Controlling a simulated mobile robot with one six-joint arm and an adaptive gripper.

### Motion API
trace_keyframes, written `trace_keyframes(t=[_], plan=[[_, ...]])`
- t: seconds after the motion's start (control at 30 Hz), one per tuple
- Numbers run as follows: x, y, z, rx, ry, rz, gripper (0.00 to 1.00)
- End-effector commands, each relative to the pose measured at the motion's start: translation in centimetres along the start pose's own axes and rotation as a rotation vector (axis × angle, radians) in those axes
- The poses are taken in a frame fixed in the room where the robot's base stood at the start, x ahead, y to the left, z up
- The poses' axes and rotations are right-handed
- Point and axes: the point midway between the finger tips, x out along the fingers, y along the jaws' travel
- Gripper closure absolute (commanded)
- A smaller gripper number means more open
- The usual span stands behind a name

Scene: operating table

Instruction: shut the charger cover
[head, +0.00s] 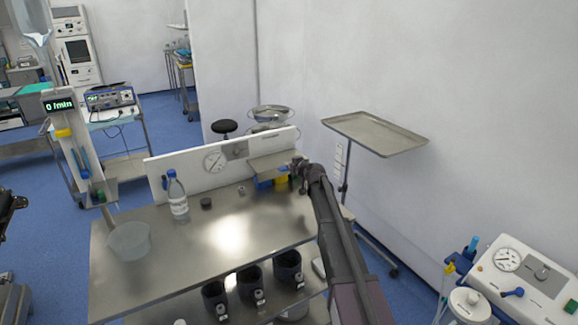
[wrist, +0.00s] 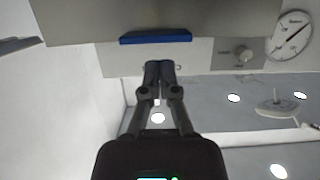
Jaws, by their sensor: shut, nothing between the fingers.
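The charger (head: 264,183) is a small blue and yellow box at the back right of the steel table. A grey-beige flat cover (head: 272,163) stands above it, apart from the box at the front; its exact angle is hard to tell. My gripper (head: 298,164) is at the right end of the cover, and my arm hides what lies behind it. In the wrist view my gripper (wrist: 159,66) is shut and empty, with its tips just below a blue strip (wrist: 155,37) on the edge of a grey-beige plate, probably the cover. I cannot tell whether they touch.
A white back panel (head: 190,172) with a gauge (head: 215,161) stands behind the charger. A water bottle (head: 177,196), a clear bowl (head: 130,241) and small dark pieces are on the table. A tray stand (head: 375,133) is at the right. The table's middle is clear.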

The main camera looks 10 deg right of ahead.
Motion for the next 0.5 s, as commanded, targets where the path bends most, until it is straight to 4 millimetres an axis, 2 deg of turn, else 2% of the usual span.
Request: trace_keyframes(t=[0.03, 0.33, 0.4, 0.5], plan=[[-0.1, 0.0, -0.7, 0.000, 0.001, 0.000, 1.00], [-0.6, 0.0, -2.5, 0.002, 0.005, 0.002, 1.00], [-1.5, -0.1, -1.2, 0.003, 0.005, 0.003, 1.00], [-2.5, -0.1, -0.4, 0.003, 0.006, 0.003, 1.00]])
